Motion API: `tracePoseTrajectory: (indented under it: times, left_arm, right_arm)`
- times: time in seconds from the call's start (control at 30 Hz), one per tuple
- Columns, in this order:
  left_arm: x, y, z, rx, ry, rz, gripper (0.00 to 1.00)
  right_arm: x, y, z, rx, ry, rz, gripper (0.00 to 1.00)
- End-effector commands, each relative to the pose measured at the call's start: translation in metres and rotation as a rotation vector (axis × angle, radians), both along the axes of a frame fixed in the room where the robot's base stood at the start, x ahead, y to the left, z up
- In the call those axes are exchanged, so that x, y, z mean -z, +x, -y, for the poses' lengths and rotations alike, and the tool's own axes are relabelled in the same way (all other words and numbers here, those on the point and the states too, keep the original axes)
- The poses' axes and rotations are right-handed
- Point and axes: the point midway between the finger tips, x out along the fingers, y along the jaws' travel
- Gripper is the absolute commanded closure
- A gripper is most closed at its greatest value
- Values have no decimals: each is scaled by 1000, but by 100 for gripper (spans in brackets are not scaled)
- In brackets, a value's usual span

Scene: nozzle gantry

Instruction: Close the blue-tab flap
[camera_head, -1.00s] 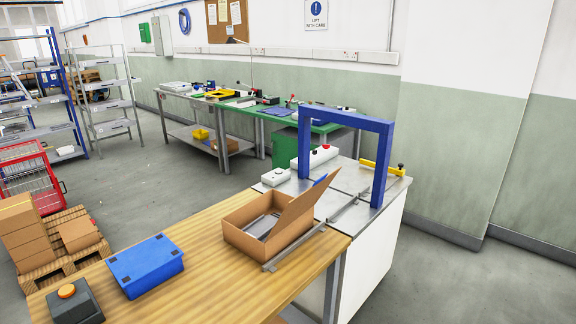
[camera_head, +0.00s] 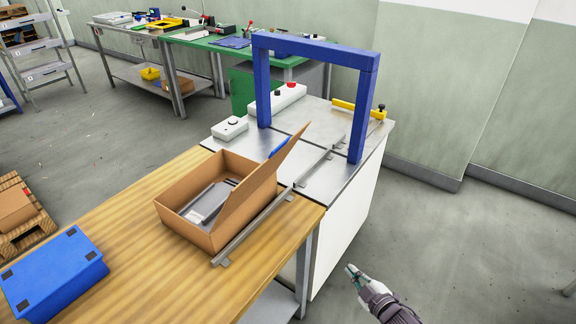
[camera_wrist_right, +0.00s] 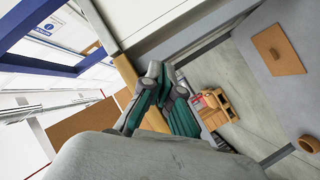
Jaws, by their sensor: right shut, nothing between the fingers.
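A blue tab (camera_head: 279,147) shows at the flap's upper far corner. Grey flat items (camera_head: 208,203) lie inside the box. My right gripper (camera_head: 352,272) is shut and empty, low to the right of the table and apart from the flap. It also shows in the right wrist view (camera_wrist_right: 158,82). My left gripper is not in view.
A blue gantry frame (camera_head: 315,48) stands over the metal table beyond the box. A grey rail (camera_head: 255,228) runs along the box's right side. A blue case (camera_head: 52,270) lies left on the wooden table (camera_head: 130,205). Open floor lies right.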

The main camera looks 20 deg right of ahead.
Motion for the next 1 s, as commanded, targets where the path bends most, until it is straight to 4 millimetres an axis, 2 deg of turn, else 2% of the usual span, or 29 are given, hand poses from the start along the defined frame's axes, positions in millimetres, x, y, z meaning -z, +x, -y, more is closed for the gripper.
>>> tracePoseTrajectory:
  times: [0.03, 0.07, 0.1, 0.2, 0.3, 0.33, 0.43, 0.57, 1.0]
  left_arm:
    - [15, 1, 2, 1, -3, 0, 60]
    - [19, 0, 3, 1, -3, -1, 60]
    - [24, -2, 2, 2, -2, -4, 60]
    - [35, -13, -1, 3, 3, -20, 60]
    - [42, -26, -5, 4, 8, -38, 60]
    - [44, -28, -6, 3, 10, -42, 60]
    - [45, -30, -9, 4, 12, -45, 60]
    - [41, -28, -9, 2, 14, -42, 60]
    - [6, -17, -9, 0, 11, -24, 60]
  right_arm:
    - [-50, 25, -3, -74, -67, 162, 100]
    - [-83, 35, -7, -115, -108, 255, 100]
    - [-125, 43, -14, -169, -163, 371, 100]
    - [-213, 43, -37, -288, -283, 632, 100]
    - [-273, 29, -59, -376, -373, 821, 100]
    - [-286, 24, -64, -394, -393, 864, 100]
    - [-313, 13, -76, -435, -437, 955, 100]
    - [-328, 14, -85, -449, -451, 988, 100]
    - [-372, 73, -135, -445, -446, 984, 100]
